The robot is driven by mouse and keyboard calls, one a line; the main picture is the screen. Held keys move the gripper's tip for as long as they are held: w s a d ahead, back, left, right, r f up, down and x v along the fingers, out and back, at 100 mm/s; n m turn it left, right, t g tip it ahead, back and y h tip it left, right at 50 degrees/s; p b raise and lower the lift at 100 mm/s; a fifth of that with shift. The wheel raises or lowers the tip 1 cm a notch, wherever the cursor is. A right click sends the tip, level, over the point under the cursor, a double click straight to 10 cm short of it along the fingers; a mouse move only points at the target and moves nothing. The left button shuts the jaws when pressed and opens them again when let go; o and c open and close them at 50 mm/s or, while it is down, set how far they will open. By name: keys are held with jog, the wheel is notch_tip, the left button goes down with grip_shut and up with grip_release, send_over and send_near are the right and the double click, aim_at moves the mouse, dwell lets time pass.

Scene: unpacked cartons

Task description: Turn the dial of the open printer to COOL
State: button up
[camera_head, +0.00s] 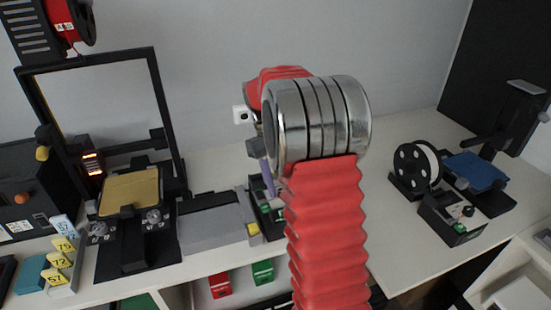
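The open-frame printer (155,100) stands at the left, a tall black frame with a gold bed (130,192). Round silvery knobs sit at the bed's two front corners, one on the left (99,232) and one on the right (153,217). A lit orange-red display (92,163) is on the frame's left post. I cannot read any COOL mark or tell which knob is the dial. My gripper (257,147) is mostly hidden behind my red-sleeved arm, to the right of the printer and apart from it. Its fingers are not clear.
A black box with an orange knob (22,197) stands far left, beside numbered yellow tags (62,260). A grey flat unit (215,228) lies right of the printer. A second printer with a blue bed (476,171) and a white spool (424,165) are at right.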

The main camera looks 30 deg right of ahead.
jog(key=v, duration=1.3)
jog(key=shift+s, duration=0.1)
dwell(0.3)
